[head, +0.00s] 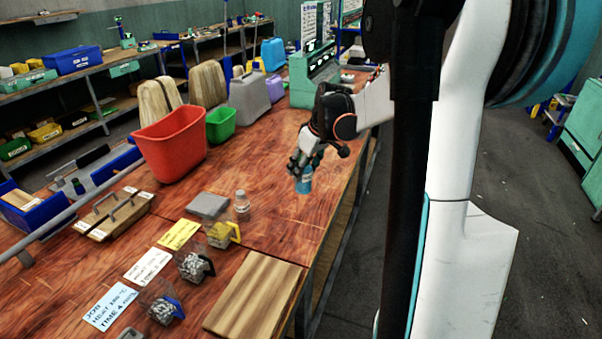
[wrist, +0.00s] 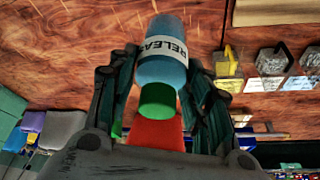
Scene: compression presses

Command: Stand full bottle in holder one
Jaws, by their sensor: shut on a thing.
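A blue bottle (head: 304,184) hangs at my gripper (head: 305,163), over the right part of the wooden workbench. In the wrist view the bottle (wrist: 163,68) sits between the two fingers of my gripper (wrist: 161,75). It has a white band reading "RELEASE" and what looks like a green cap. My gripper is shut on it. The head view does not show clearly whether its base touches the bench. A clear bottle with a white cap (head: 241,204) stands apart on the bench, to the left. I cannot make out which thing is holder one.
A red bin (head: 170,145) and a green bin (head: 221,124) stand farther back. A grey plate (head: 207,206), several small clear containers and paper cards lie front left. A wooden board (head: 254,298) lies at the front edge. The bench around the held bottle is clear.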

